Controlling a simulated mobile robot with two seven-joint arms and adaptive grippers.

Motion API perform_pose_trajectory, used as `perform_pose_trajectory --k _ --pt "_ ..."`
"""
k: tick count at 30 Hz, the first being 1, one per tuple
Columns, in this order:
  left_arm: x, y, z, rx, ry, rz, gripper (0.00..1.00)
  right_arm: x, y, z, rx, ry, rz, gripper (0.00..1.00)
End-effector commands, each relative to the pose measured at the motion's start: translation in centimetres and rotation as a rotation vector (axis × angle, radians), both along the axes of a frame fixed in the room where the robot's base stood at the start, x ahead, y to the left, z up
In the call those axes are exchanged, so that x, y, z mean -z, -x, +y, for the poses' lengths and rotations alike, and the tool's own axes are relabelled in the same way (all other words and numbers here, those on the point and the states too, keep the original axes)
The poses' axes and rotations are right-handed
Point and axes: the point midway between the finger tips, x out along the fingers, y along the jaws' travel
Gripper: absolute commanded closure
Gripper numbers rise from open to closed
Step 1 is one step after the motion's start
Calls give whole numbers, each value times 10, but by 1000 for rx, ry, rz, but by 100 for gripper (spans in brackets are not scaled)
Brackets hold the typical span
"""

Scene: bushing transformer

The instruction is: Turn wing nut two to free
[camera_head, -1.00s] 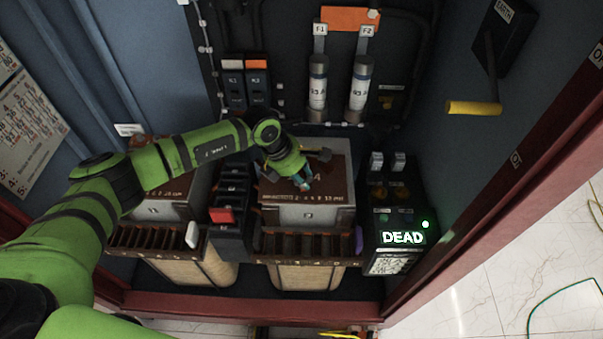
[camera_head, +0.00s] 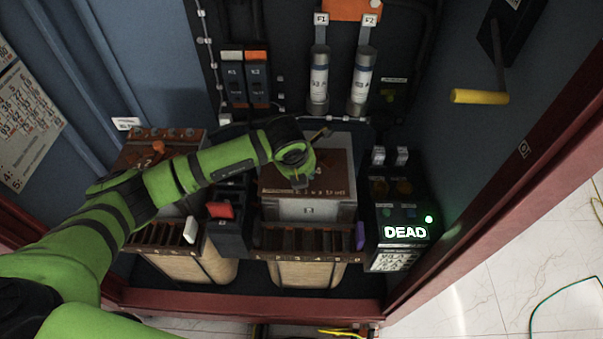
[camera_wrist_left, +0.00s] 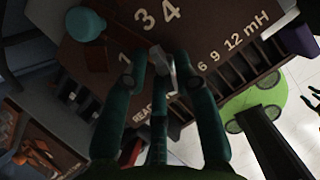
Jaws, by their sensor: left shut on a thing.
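My left gripper (camera_head: 299,182) is over the top of the right brown-topped box (camera_head: 335,177). In the left wrist view, its teal fingers (camera_wrist_left: 160,75) are closed around a small grey metal piece, which looks like a wing nut (camera_wrist_left: 162,62). The piece sits near the box's printed scale, which reads up to 12 mH. A teal round knob (camera_wrist_left: 86,23) stands on the same top, apart from the fingers. Which number the held nut bears cannot be read. My wrist hides the nut in the head view.
A second brown-topped box (camera_head: 145,152) with an orange knob stands to the left. A dark block with a red part (camera_head: 220,211) lies between the boxes. A panel lit DEAD (camera_head: 404,232) stands at right. Two fuse cylinders (camera_head: 319,78) are behind.

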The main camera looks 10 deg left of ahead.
Motion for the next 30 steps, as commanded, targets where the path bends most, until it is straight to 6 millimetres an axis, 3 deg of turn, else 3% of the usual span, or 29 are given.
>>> perform_pose_trajectory --k 12,28,29,30 --pt "-2 -2 -2 -176 7 -8 100 15 0 -1 0 1 1 60" --pt "-4 -2 -2 -196 7 -8 100 15 0 -1 -1 1 1 60" --pt "-4 -2 -2 -196 7 -8 61 15 0 -1 -1 1 1 60" --pt "-3 -2 -2 -196 7 -8 61 15 0 -1 -1 1 1 60"
